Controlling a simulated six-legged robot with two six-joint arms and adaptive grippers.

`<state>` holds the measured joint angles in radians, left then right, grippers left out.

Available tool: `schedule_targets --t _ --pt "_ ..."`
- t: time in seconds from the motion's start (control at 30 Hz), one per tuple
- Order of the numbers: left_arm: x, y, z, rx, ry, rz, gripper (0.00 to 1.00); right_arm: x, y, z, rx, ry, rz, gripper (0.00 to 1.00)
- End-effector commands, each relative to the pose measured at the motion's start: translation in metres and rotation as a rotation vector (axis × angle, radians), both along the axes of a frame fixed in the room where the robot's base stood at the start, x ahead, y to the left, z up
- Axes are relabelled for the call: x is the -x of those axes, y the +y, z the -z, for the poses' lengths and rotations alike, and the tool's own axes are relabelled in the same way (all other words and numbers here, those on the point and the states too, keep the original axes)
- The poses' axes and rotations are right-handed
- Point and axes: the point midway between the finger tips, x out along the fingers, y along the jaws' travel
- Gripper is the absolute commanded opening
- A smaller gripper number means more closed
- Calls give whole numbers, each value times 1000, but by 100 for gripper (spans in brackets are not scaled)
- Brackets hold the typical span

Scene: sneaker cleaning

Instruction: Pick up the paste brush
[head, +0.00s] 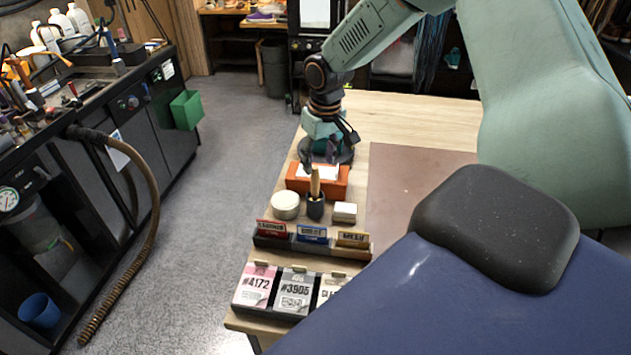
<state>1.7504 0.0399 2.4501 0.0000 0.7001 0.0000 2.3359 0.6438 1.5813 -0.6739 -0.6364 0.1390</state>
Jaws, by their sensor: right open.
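The brush (315,180), which I take for the paste brush, shows as a light wooden handle standing upright in a small dark cup (315,209) on the wooden table. Its lower end is hidden in the cup. My right gripper (321,165) points down just behind the handle, over the orange-brown box, and is open. I cannot tell whether a finger touches the handle. My left gripper is not in view.
A round white tin (285,205) and a small white block (345,212) flank the cup. The orange box (298,181) is behind it. A card rack (300,246) and numbered tags (294,291) stand in front. A brown mat (410,185) lies to the right.

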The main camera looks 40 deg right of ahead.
Motion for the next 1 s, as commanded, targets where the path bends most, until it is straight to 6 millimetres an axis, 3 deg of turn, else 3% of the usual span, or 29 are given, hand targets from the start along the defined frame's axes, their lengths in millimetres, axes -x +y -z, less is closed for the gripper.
schedule_targets --t 0.6,0.87,1.0 --pt "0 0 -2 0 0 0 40 -10 3 68 1 2 -1 49" --pt "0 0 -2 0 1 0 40 -12 1 71 1 0 -1 49" --pt "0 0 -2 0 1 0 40 -12 1 71 1 1 -1 39"
